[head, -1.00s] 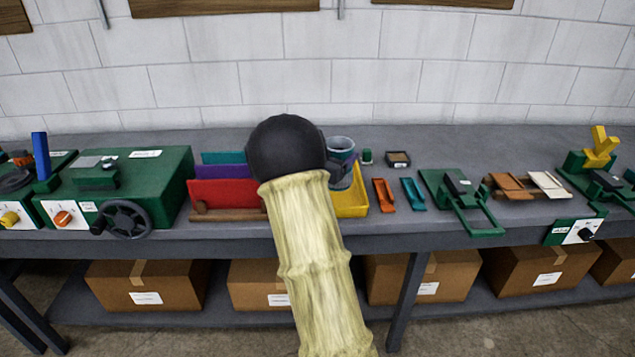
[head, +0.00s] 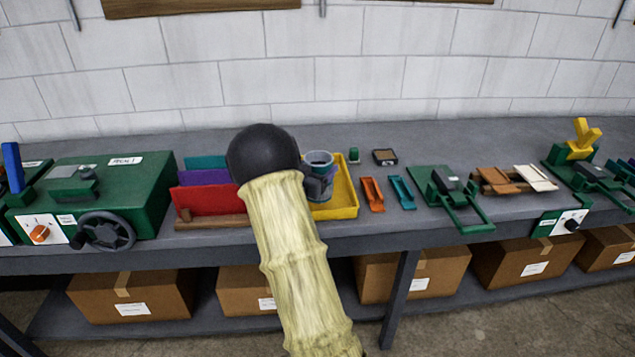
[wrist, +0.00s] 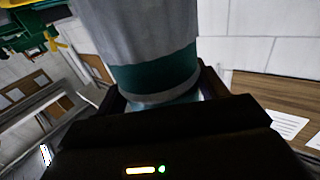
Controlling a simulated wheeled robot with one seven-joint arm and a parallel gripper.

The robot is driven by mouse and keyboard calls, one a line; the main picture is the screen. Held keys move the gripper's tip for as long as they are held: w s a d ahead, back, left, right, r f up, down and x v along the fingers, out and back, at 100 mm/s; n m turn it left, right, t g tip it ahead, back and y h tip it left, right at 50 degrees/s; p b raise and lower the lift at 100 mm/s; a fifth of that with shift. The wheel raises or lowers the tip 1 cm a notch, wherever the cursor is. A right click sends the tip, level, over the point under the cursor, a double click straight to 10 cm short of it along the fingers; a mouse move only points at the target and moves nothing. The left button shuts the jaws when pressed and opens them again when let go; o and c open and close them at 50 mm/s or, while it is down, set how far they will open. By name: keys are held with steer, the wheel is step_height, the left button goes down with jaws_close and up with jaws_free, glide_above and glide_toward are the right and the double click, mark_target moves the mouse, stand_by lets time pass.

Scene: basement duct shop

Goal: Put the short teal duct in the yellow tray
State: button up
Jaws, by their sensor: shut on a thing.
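A short grey duct (head: 318,158) with an open round top is in my gripper (head: 318,183). In the wrist view the duct (wrist: 145,30) is a grey cylinder with a teal band, close between the dark fingers. My gripper is shut on it. In the head view the duct looks upright and overlaps the yellow tray (head: 347,211) on the bench. My gripper and arm hide the tray's left part. I cannot tell whether the duct touches the tray floor.
Left of the tray are red, purple and teal sheets (head: 207,200) in a wooden rack, then a green machine (head: 95,195) with a handwheel. Right of it lie an orange channel (head: 372,194), a teal channel (head: 402,192) and a green clamp tool (head: 450,195).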

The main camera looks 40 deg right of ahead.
steer(key=shift+f, duration=0.35)
steer(key=shift+f, duration=1.85)
steer(key=shift+f, duration=0.1)
steer(key=o, duration=1.1)
steer(key=b+v, duration=0.1)
steer(key=v, duration=1.1)
steer(key=shift+b, duration=0.3)
